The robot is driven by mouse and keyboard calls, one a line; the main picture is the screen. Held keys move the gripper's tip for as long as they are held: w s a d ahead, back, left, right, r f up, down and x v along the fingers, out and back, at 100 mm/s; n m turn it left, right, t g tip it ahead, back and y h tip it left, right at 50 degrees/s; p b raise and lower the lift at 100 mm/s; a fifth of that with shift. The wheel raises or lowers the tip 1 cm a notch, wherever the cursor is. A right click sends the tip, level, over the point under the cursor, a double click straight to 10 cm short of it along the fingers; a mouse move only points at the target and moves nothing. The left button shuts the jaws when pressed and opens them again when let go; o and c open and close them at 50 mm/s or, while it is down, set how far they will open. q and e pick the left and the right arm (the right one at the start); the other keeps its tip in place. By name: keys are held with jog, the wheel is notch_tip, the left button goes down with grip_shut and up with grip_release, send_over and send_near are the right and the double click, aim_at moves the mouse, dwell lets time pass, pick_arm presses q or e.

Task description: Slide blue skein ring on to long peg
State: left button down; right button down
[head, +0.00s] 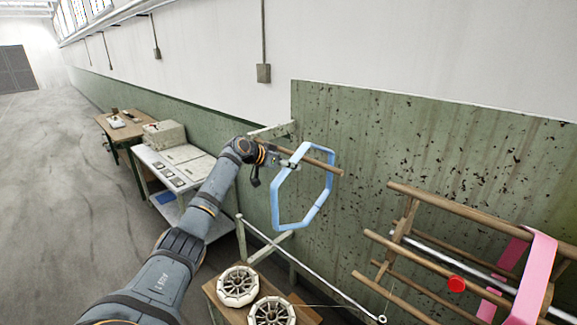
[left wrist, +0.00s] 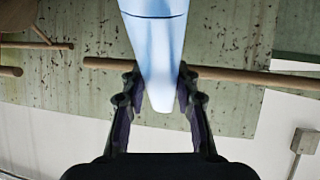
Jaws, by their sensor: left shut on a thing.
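The blue skein ring (head: 276,205) is a light blue six-sided loop that hangs upright in the head view. My left gripper (head: 287,161) is shut on its upper left part. In the left wrist view the fingers (left wrist: 160,92) pinch a pale blue bar of the ring (left wrist: 157,45). A long wooden peg (head: 322,165) sticks out from the green wall and crosses the ring's outline, its tip at the ring's right side. It also shows in the left wrist view behind the bar (left wrist: 235,76). I cannot tell whether the peg passes through the ring. My right gripper is not in view.
A wooden reel frame (head: 470,222) with pink skeins (head: 532,280) stands at the right. A small table (head: 218,297) with two white spoked wheels (head: 238,286) is below. A thin rail (head: 310,268) crosses low. A white bench (head: 165,172) stands left. The floor at left is clear.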

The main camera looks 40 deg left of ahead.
pick_arm(q)
jog(key=shift+a, duration=0.15)
jog(key=shift+r, duration=0.1)
jog(key=shift+a, duration=0.1)
jog(key=shift+w+a, duration=0.1)
jog(key=shift+a, duration=0.6)
jog(key=shift+d, duration=0.15)
jog(key=shift+f+b, duration=0.2)
jog(key=shift+b, duration=0.1)
